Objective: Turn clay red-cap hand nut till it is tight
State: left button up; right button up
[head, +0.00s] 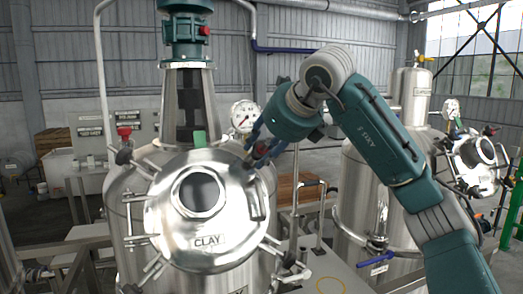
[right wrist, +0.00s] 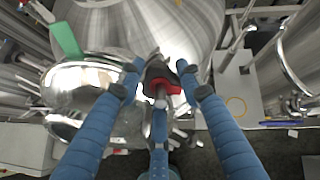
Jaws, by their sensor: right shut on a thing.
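The steel tank labelled CLAY (head: 208,240) has a round lid with a dark sight window and several hand nuts around its rim. My right gripper (head: 256,150) is at the upper right of this lid. In the right wrist view my right gripper (right wrist: 161,72) has its blue fingers around the red-cap hand nut (right wrist: 170,86) and is shut on it. The nut's dark knob and red part show between the fingers, with its steel rod towards the camera. In the head view the fingers mostly hide this nut. My left gripper is not in view.
A pressure gauge (head: 244,116) is just behind my right gripper. A second steel tank (head: 362,190) stands on the right, behind my right arm. A green tag (right wrist: 64,40) shows beside the lid.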

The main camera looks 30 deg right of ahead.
jog(key=shift+f, duration=0.1)
jog(key=o, duration=1.2)
jog(key=shift+c, duration=0.2)
jog(key=shift+s+r, duration=0.15)
jog(key=shift+r, duration=0.05)
jog(key=v, duration=1.1)
jog(key=shift+s+r, duration=0.15)
jog(key=shift+s, duration=0.15)
